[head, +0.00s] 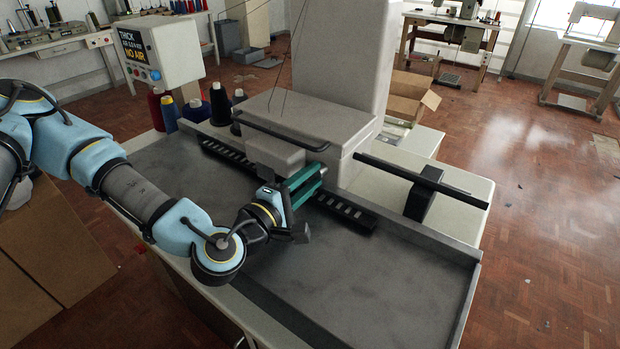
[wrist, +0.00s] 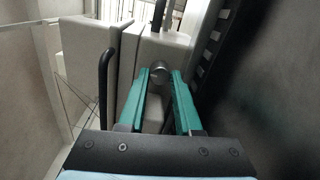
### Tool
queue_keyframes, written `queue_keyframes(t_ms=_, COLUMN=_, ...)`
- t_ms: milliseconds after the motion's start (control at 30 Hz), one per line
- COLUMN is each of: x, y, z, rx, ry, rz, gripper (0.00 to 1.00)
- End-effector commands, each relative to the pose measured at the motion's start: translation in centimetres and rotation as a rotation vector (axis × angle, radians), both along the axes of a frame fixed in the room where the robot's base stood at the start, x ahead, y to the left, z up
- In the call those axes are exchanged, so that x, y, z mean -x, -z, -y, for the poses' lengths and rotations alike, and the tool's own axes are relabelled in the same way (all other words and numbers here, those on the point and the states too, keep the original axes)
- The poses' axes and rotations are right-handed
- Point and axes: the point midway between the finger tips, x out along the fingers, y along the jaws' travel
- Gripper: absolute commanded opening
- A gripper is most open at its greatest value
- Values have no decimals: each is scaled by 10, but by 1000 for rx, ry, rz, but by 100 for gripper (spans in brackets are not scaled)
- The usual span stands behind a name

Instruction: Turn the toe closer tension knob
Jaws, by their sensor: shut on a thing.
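The tension knob (wrist: 159,70) is a small round grey metal knob on the machine's light grey head. In the wrist view it sits between the tips of my gripper's teal fingers (wrist: 160,88). The fingers are shut on it, one on each side.
A black bent rod (head: 285,135) runs along the machine housing, close to my fingers. A slotted black rail (head: 345,209) lies below. A black bar on a post (head: 420,182) stands to the right. Thread cones (head: 220,104) stand at the back left. The grey tabletop (head: 350,275) in front is clear.

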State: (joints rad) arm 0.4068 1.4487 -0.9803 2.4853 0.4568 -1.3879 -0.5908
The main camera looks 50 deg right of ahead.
Motion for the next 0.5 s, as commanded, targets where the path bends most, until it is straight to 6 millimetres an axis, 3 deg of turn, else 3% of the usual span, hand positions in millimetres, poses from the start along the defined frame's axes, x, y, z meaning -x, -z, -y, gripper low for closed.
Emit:
queue_keyframes(t_ms=167, x=1, y=1, z=0, rx=-2, ry=1, rz=-1, gripper=0)
queue_keyframes(t_ms=200, x=1, y=1, z=0, rx=-2, ry=1, rz=-2, gripper=36)
queue_keyframes(t_ms=267, x=1, y=1, z=0, rx=-2, ry=1, rz=-2, gripper=43)
queue_keyframes(t_ms=500, x=0, y=1, z=0, rx=-2, ry=1, rz=-2, gripper=45)
